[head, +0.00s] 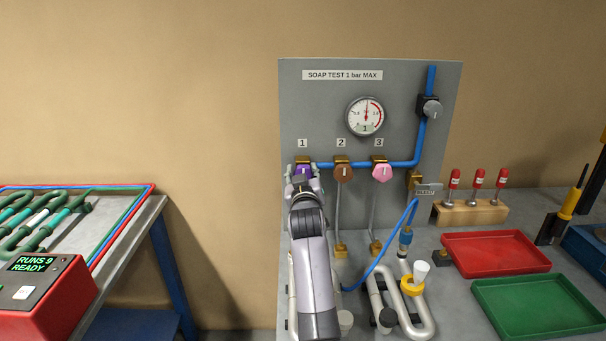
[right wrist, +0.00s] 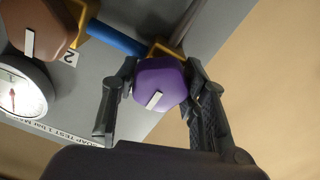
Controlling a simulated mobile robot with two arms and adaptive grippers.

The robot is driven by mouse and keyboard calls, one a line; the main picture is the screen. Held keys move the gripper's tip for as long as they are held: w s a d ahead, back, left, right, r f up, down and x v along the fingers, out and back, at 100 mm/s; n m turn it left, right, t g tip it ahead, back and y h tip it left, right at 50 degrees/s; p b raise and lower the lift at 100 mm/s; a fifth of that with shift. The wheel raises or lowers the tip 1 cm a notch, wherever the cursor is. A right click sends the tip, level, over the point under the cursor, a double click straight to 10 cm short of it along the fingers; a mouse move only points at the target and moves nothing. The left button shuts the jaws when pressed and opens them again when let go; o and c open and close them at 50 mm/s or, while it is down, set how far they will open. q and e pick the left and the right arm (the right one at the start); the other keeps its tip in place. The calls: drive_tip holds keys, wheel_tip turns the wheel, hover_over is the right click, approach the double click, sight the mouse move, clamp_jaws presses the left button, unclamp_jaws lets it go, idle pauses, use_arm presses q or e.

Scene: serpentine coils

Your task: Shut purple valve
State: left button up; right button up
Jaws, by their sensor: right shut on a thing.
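The purple valve (head: 303,172) is the knob under label 1 at the left end of the grey test panel (head: 310,105). My right gripper (head: 304,186) is at this knob and hides its lower part. In the right wrist view, the purple knob (right wrist: 160,84) lies between the two fingers of my right gripper (right wrist: 160,90), which is shut on it. A white pointer mark on the knob runs slantwise in that view. My left gripper is not in view.
A brown knob (head: 342,172) and a pink knob (head: 381,172) sit close by to the right. A pressure gauge (head: 366,116) is above. A coiled pipe (head: 412,312), red tray (head: 495,252) and green tray (head: 538,305) stand on the bench. A red box (head: 50,300) is at left.

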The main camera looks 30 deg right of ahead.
sight(303, 165)
drive_tip(key=o, duration=0.8)
drive_tip(key=shift+f, duration=0.25)
drive_tip(key=shift+c, duration=0.2)
drive_tip(key=o, duration=0.4)
drive_tip(key=shift+r, duration=0.15)
drive_tip(key=shift+r, duration=0.15)
wheel_tip(303, 165, up, 10)
drive_tip(key=shift+f, duration=0.1)
drive_tip(key=shift+f, duration=0.1)
